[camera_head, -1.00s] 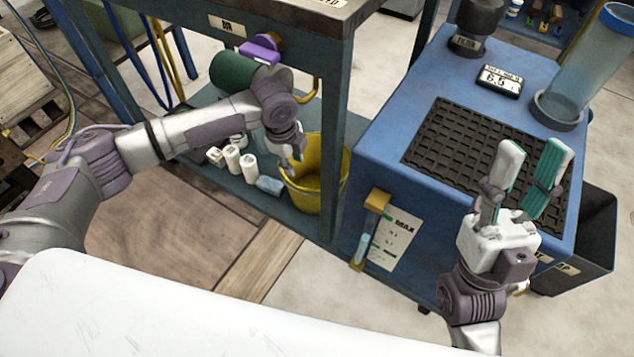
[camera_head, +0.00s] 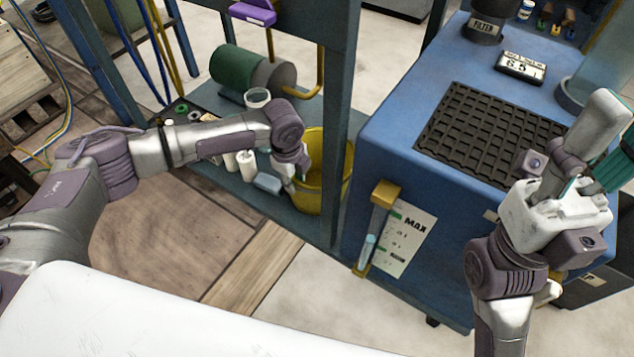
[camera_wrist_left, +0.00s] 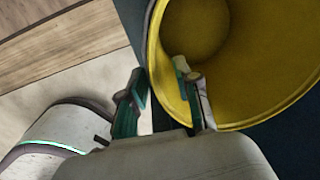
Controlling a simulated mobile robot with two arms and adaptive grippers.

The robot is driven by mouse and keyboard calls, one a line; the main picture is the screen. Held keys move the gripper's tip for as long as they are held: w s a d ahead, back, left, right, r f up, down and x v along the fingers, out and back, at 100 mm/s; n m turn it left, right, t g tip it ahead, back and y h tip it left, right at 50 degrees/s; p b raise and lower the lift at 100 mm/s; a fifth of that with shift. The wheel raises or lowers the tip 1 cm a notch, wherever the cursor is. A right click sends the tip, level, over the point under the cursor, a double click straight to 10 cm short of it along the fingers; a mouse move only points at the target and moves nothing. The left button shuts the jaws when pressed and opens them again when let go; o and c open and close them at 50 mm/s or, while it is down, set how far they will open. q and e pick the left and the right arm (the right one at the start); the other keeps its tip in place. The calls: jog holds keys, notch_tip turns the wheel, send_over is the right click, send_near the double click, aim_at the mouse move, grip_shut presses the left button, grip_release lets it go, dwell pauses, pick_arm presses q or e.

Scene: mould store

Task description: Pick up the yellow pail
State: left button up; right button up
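The yellow pail (camera_head: 325,172) stands upright on the lower shelf of the blue bench, beside its front leg. In the left wrist view its open mouth and rim (camera_wrist_left: 245,65) fill the upper right, and its inside looks empty. My left gripper (camera_head: 291,184) is at the pail's near left rim. In the left wrist view its fingers (camera_wrist_left: 162,90) are apart, one over the inside of the pail and one outside, with the rim between them. Contact with the wall cannot be told. My right gripper (camera_head: 606,150) is open and empty near the blue cabinet's right side.
Several white bottles (camera_head: 246,166) and a light blue block (camera_head: 268,183) stand close left of the pail. A green-grey cylinder (camera_head: 250,72) lies behind. The bench leg (camera_head: 336,130) and the blue cabinet (camera_head: 400,150) bound the pail's right side.

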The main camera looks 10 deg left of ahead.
aim_at(296, 186)
pick_arm(q)
notch_tip(296, 186, down, 3)
jog(key=shift+w+f+b, duration=0.1)
jog(key=shift+w+b, duration=0.05)
jog(key=shift+b, duration=0.6)
jog(key=shift+d, duration=0.1)
grip_shut()
